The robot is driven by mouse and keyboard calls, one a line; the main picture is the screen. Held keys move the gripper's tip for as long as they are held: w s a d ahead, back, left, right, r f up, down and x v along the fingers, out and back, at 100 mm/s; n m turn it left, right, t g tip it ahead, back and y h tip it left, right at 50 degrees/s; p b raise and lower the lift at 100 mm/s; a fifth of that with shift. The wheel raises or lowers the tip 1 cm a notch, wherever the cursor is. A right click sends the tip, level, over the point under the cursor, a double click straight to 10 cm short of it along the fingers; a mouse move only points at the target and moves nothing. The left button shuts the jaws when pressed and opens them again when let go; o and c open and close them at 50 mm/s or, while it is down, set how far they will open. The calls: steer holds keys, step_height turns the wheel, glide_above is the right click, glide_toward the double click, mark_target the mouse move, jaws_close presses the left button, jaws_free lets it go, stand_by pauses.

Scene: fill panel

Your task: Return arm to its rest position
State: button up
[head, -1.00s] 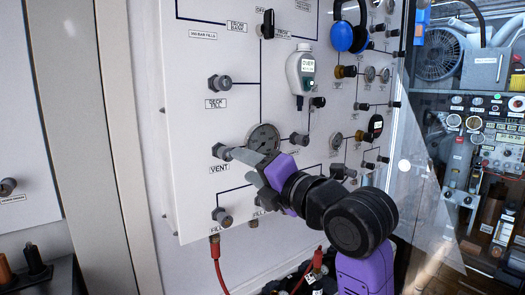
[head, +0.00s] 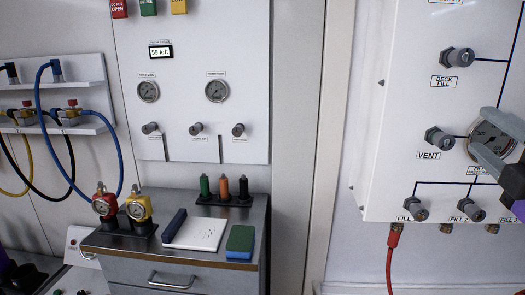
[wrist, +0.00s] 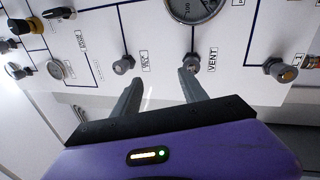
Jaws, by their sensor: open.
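My gripper (head: 497,140) shows at the right edge of the head view, in front of the white fill panel (head: 400,95). Its grey fingers overlap the round gauge (head: 476,149) and hide part of it; most of my arm is out of that view. In the wrist view the two fingers of my gripper (wrist: 160,88) are spread apart with nothing between them. The VENT knob (wrist: 190,62) appears just beyond one fingertip. I cannot tell the exact gap to the panel. The VENT knob (head: 438,139) stands clear of the fingers in the head view.
Below are the FILL knobs (head: 416,209) and a red hose (head: 392,255). To the left, a metal cabinet (head: 190,268) bears a notepad (head: 196,232), a green-and-blue block (head: 240,240) and two small gauges. A hose rack (head: 95,122) is at far left.

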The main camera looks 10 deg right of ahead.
steer(key=s+a+f+m+h+p, duration=0.1)
steer(key=s+a+f+m, duration=0.2)
steer(key=f+m, duration=0.4)
steer(key=s+a+f+m+p, duration=0.1)
steer(key=s+a+f+m, duration=0.3)
steer(key=f+m, duration=0.25)
steer(key=s+a+f+m+h, duration=0.1)
steer(key=s+a+f+m, duration=0.2)
steer(key=f+m, duration=0.4)
steer(key=s+a+f+n+g+y+p, duration=0.1)
steer(key=s+a+f+n+g+y, duration=0.1)
steer(key=s+a+f, duration=0.4)
steer(key=s+a+f+n+g+y+p, duration=0.1)
steer(key=s+a+f+g+y, duration=0.2)
steer(key=s+f, duration=0.6)
steer(key=s+a+y, duration=0.2)
steer(key=s+a, duration=0.1)
steer(key=s, duration=0.2)
steer(key=shift+s+a+f+n, duration=0.2)
steer(key=shift+s+a+n, duration=0.05)
steer(key=shift+a+n, duration=0.1)
